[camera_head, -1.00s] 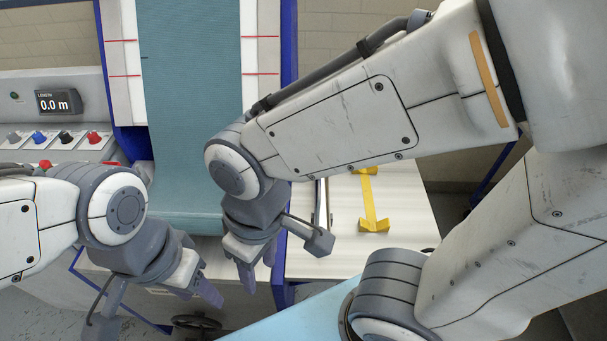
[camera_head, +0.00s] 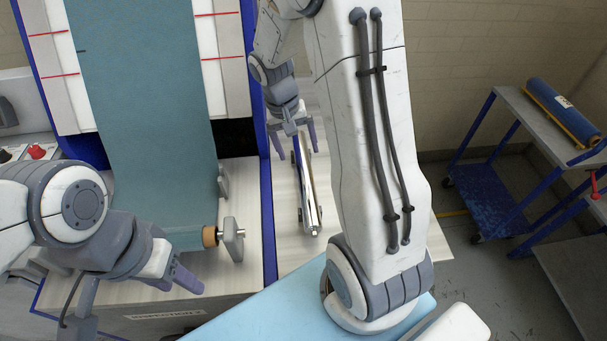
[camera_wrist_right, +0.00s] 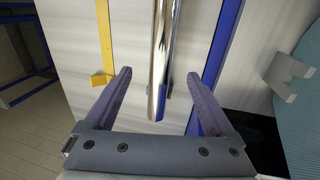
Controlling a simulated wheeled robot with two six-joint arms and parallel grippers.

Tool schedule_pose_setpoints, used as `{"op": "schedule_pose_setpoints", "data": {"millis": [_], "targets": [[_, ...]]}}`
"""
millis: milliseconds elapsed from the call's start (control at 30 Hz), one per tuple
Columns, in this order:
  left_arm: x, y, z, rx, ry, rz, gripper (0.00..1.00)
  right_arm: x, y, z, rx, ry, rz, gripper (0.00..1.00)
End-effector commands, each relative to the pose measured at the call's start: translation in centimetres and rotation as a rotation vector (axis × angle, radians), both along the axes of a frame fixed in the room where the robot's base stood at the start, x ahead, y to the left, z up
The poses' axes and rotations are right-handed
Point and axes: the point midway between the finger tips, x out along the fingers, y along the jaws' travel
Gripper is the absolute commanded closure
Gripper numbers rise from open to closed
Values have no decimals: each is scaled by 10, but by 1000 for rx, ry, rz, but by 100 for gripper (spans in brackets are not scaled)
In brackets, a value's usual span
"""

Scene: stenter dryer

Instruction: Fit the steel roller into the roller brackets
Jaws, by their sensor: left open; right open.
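The steel roller (camera_head: 311,195) is a long shiny bar lying on the pale side table right of the machine. My right gripper (camera_head: 292,142) is open at its far part. In the right wrist view the roller (camera_wrist_right: 159,45) passes between the two open fingers, apart from both; I cannot tell the height gap. A grey bracket (camera_head: 233,243) stands on the machine's bed near an orange-ended roll, with another grey block (camera_head: 223,183) behind it. A grey bracket also shows in the right wrist view (camera_wrist_right: 283,77). My left gripper (camera_head: 178,280) is open and empty near the bed's front.
Teal fabric (camera_head: 145,90) runs down the machine. A blue frame rail (camera_head: 267,215) separates bed and side table (camera_head: 285,225). A yellow holder (camera_wrist_right: 105,45) lies beside the roller. A blue-framed cart (camera_head: 490,190) with a blue roll (camera_head: 562,108) stands at right, across open floor.

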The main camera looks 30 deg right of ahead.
Motion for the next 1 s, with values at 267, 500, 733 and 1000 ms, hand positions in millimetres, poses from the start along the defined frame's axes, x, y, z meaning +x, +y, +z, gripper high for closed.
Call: {"op": "schedule_pose_setpoints", "data": {"millis": [267,500,733,1000], "targets": [[0,0,0,0,0,0,50,-5,-7,-38,2,4,-1,11],[0,0,5,0,0,0,50,-6,-10,-62,3,8,-2,11],[0,0,6,0,0,0,50,-7,-14,-90,3,4,-1,11],[0,0,6,0,0,0,50,-7,-15,-93,3,2,-1,11]]}}
